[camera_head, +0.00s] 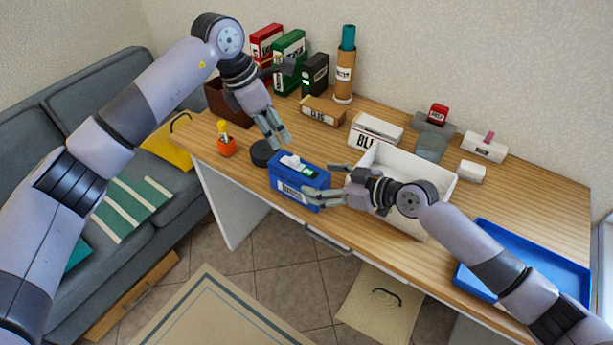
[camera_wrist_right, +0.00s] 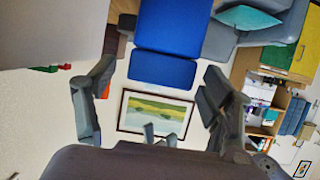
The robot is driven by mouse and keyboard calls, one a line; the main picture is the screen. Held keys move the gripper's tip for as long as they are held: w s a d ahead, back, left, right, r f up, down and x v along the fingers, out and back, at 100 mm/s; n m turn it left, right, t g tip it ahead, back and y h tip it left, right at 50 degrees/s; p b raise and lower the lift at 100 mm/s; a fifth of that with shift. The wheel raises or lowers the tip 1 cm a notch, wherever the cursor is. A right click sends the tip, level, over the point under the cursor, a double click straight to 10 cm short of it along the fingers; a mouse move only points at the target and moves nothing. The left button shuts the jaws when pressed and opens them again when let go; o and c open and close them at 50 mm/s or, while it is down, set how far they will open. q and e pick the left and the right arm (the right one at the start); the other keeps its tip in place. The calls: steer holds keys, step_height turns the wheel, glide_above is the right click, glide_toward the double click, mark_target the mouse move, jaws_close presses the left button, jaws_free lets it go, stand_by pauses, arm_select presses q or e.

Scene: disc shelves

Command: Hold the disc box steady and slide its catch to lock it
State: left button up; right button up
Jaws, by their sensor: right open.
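The blue disc box (camera_head: 286,185) stands near the front edge of the desk, with a pale label on its front. On its top are a white raised piece (camera_head: 291,161), which looks like the catch, and a small green patch (camera_head: 308,171). My right gripper (camera_head: 319,181) is open at the box's right end, one finger behind and one in front. In the right wrist view, the blue box (camera_wrist_right: 168,30) appears between the spread fingers of this gripper (camera_wrist_right: 158,72); contact cannot be told. My left gripper (camera_head: 277,142) points down, above and behind the box's left end, apart from it. Its finger gap is unclear.
A white bin (camera_head: 447,190) stands right behind my right gripper. A blue tray (camera_head: 545,262) lies at the right. Several boxes line the wall.

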mark_target(306, 177)
steer(key=shift+x, duration=2.8)
